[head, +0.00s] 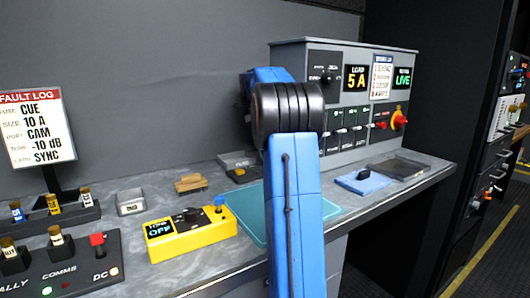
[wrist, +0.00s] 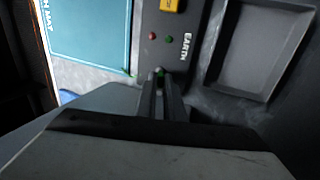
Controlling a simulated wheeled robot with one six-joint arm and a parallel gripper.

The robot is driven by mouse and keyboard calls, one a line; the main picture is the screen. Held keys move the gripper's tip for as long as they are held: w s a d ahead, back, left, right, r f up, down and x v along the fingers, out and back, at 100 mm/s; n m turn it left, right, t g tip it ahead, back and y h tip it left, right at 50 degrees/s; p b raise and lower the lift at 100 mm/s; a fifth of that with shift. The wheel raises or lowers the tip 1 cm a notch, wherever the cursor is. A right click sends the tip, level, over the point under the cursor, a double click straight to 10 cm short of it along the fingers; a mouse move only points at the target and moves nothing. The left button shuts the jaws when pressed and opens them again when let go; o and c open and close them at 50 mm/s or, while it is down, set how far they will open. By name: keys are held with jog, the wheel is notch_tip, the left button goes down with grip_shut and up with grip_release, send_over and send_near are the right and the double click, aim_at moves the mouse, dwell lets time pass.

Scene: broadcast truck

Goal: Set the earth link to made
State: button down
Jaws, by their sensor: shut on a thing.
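In the wrist view a dark grey panel (wrist: 198,65) marked EARTH lies beside the teal mat. It carries a red light (wrist: 152,36), a green light (wrist: 169,38) and a yellow part (wrist: 173,6) at the top edge. My gripper (wrist: 160,82) reaches over the near end of the panel, its two fingers close together. It is shut on the earth link there; the fingers hide nearly all of it. A small green spot shows at the fingertips. In the head view my blue arm hides the gripper, and I cannot make out the link.
The teal mat (head: 249,211) lies on the grey bench, with a yellow tone box (head: 190,237) to its left. A dark tray (head: 398,168) and a blue cloth (head: 362,182) lie to the right. An equipment rack (head: 345,100) stands behind. The wrist view shows a grey tray (wrist: 213,85) beside the panel.

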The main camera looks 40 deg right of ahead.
jog(key=c, duration=1.9)
grip_release()
jog(key=shift+o, duration=0.2)
jog(key=shift+s, duration=0.1)
